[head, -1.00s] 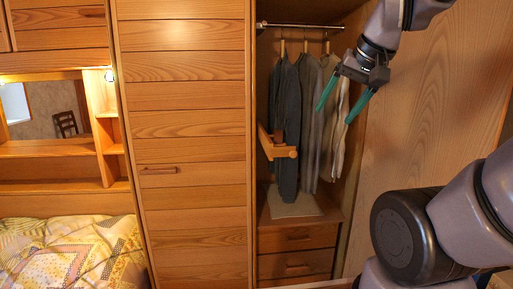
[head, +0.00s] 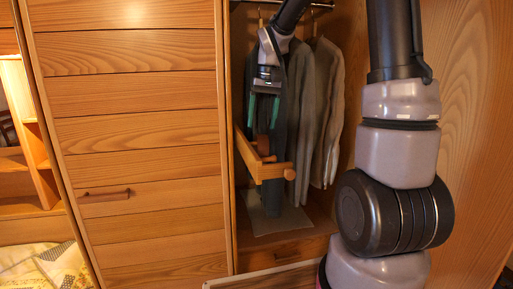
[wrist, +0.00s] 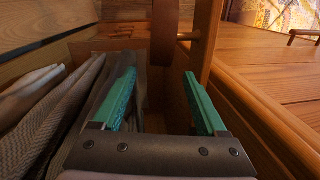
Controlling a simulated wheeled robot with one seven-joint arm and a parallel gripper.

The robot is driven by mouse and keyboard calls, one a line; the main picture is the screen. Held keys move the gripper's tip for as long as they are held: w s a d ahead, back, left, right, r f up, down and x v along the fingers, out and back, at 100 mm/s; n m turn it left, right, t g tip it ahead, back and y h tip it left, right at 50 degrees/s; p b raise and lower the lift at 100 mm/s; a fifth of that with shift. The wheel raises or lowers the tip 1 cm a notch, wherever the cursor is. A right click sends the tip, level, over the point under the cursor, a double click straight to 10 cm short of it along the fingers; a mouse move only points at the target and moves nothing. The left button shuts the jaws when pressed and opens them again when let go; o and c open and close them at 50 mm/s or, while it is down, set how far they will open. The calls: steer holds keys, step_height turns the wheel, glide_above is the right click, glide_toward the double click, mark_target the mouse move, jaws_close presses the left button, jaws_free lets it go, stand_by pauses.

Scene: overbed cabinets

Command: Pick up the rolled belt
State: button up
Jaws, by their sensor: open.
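My gripper (head: 262,122) is open and empty inside the wardrobe, its green fingers pointing down just above the wooden peg rail (head: 270,170). In the wrist view my gripper (wrist: 159,76) also shows its two fingers spread apart. A brown, leather-like band (wrist: 165,32), which looks like the rolled belt, hangs beyond the fingertips and roughly between them. A small brown shape, seemingly the same belt (head: 263,146), shows at the rail below the fingers in the head view. The belt's full outline is not clear.
Hanging jackets (head: 318,110) fill the wardrobe behind and right of my gripper; in the wrist view jackets (wrist: 50,105) lie close at left. The wooden door (head: 140,130) stands at left. A drawer front (head: 285,250) is below.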

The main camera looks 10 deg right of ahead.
steer(key=f, duration=0.3)
steer(key=a+f, duration=0.1)
steer(key=f, duration=0.6)
steer(key=shift+a+f, duration=0.2)
steer(key=shift+f, duration=0.05)
jaws_close()
stand_by(1.1)
